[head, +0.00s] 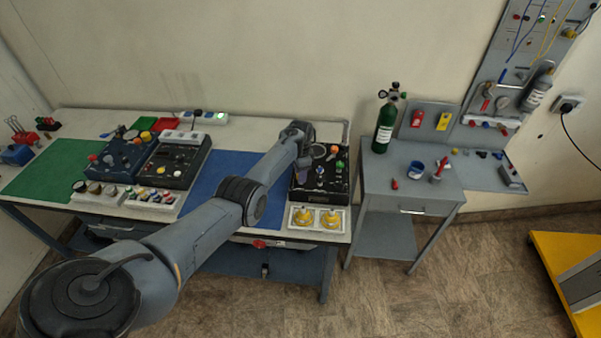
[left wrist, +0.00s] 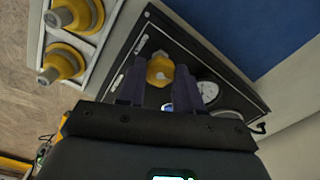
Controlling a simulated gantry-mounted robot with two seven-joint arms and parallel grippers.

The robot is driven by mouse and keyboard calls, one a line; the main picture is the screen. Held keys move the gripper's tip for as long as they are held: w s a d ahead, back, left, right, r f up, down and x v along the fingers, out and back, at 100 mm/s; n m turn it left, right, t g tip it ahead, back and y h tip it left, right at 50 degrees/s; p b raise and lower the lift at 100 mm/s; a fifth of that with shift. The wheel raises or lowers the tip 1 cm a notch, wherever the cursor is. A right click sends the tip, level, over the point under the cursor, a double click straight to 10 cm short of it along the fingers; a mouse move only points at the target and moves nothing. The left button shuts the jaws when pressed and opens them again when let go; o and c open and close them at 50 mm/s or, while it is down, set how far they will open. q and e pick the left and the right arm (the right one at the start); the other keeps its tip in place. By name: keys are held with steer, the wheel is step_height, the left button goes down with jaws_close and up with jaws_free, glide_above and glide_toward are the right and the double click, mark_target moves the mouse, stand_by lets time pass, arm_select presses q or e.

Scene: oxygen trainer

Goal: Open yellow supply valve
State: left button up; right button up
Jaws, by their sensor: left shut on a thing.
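The yellow supply valve knob (left wrist: 160,70) sits on a black trainer panel (left wrist: 228,72) in the left wrist view. My left gripper (left wrist: 161,80) has its two dark fingers on either side of the knob and is shut on it. In the head view my left gripper (head: 304,162) is over the left part of the black panel (head: 338,190), and I cannot make out the yellow knob there. An orange knob (head: 334,149) and a green knob (head: 340,165) show on that panel. My right gripper is not in view.
A white holder (head: 317,228) with two yellow round fittings lies in front of the panel. A blue mat (head: 205,185) lies to its left, with other trainer boxes beyond. A grey side table (head: 385,185) with a green cylinder (head: 385,125) stands right, across a gap.

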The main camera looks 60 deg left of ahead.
arm_select(q)
steer(key=n, duration=0.5)
steer(key=shift+p, duration=0.3)
steer(key=n, duration=0.6)
steer(key=n+b, duration=0.1)
steer(key=n, duration=0.4)
steer(key=shift+f, duration=0.1)
steer(key=n+b, duration=0.1)
steer(key=n, duration=0.3)
steer(key=shift+n, duration=0.9)
steer(key=o, duration=1)
steer(key=shift+o, duration=0.2)
